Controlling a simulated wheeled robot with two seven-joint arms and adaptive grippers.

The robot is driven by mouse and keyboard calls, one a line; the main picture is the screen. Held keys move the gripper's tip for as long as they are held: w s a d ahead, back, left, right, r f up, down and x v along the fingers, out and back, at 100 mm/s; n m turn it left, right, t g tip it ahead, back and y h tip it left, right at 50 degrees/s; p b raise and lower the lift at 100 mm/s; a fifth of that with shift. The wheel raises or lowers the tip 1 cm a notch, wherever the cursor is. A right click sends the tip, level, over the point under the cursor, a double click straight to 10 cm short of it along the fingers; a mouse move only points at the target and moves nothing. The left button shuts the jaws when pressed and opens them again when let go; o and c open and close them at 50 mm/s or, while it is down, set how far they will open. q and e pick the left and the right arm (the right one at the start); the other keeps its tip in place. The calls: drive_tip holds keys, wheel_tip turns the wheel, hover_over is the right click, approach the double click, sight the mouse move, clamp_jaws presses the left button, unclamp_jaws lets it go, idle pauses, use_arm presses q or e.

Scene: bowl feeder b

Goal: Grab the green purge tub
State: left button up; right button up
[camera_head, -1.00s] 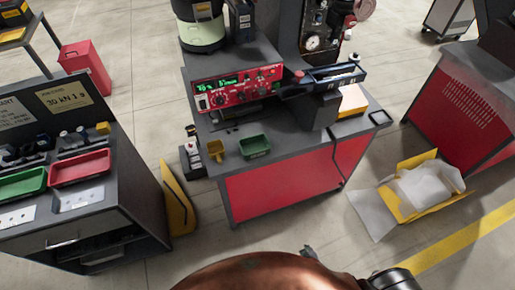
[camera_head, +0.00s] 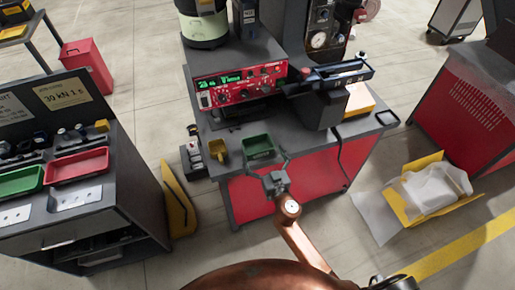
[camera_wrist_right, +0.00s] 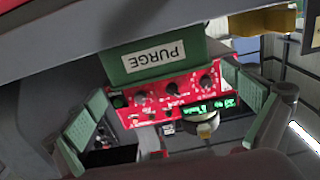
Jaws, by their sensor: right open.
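The green purge tub (camera_head: 258,146) sits upright at the front edge of the grey bench top, below the red control unit. In the right wrist view the tub (camera_wrist_right: 152,62) is upside down at the top centre, with a white label reading PURGE. My right gripper (camera_head: 270,160) is open and empty, just in front of the tub. Its fingers spread toward the tub's near side. In the right wrist view the two fingers of the gripper (camera_wrist_right: 175,100) stand left and right, with the tub beyond them. I cannot tell whether they touch it. My left gripper is not in view.
A small yellow tub (camera_head: 219,149) stands just left of the green one. The red control unit (camera_head: 240,86) is behind them. Red (camera_head: 78,165) and green (camera_head: 20,181) trays lie on the left cabinet.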

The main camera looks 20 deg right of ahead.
sight(255, 137)
drive_tip(key=w, duration=0.5)
drive_tip(key=shift+w+a+f, duration=0.1)
drive_tip(key=shift+w+f, duration=0.05)
drive_tip(key=shift+f, duration=0.2)
drive_tip(key=c, duration=1.2)
